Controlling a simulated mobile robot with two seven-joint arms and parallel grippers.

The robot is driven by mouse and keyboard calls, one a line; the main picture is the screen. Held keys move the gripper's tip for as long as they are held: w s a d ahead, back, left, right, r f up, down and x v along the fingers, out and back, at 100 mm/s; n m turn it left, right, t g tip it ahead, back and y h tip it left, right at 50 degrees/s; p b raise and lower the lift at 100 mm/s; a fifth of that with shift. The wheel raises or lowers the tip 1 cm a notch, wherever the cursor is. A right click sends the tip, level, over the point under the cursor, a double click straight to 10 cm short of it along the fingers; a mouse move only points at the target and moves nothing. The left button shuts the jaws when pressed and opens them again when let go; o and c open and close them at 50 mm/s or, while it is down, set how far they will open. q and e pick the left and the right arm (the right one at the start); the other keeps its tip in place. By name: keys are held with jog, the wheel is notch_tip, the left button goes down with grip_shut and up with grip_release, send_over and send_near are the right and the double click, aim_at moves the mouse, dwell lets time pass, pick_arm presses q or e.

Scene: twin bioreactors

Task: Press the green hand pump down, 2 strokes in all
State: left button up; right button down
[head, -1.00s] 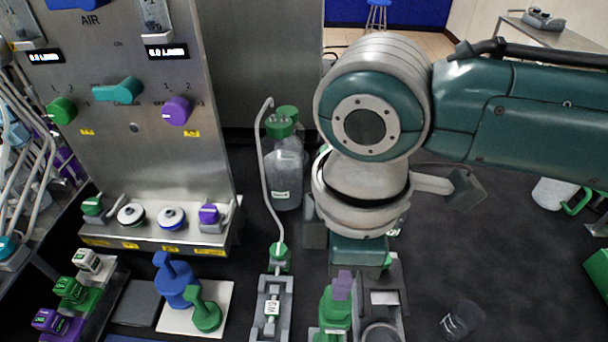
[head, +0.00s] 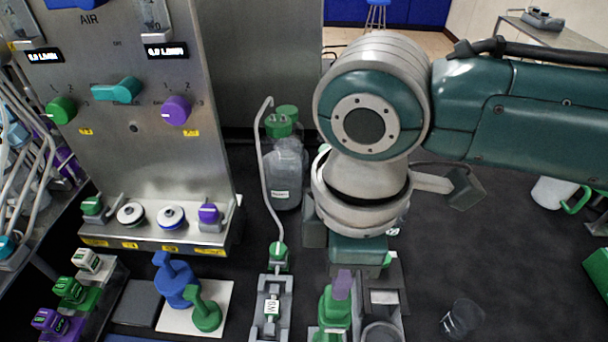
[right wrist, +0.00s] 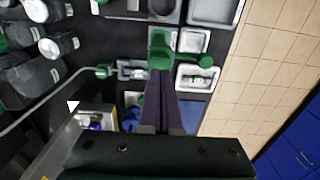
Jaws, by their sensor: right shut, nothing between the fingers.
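The green hand pump (head: 333,315), which I take to be the stepped green piece at the lower middle of the head view, stands right of a grey clamp fixture. A green top (right wrist: 162,45) shows just ahead of my fingertips in the right wrist view. My right gripper (head: 342,284) is shut and empty, its purple fingers pointing down at the pump. Its fingers (right wrist: 160,75) also show together in the right wrist view. I cannot tell whether the tips touch the pump. The wrist hides part of the area behind. My left gripper is not in view.
The clamp fixture (head: 271,305) and its tube are close left of the pump. A grey tray (head: 381,275) is close right. A white board (head: 227,293) holds blue and green pieces further left. A clear vessel (head: 462,319) stands at right, with free dark surface around it.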

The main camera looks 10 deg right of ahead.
dwell(0.6)
jog(key=shift+f+b, duration=0.4)
jog(key=shift+f, duration=0.15)
jog(key=shift+f+b, duration=0.85)
jog(key=shift+f, duration=0.45)
jog(key=shift+r, duration=0.1)
notch_tip(320, 180, up, 4)
jog(key=p, duration=0.4)
jog(key=shift+p, duration=0.3)
jog(key=shift+f, duration=0.25)
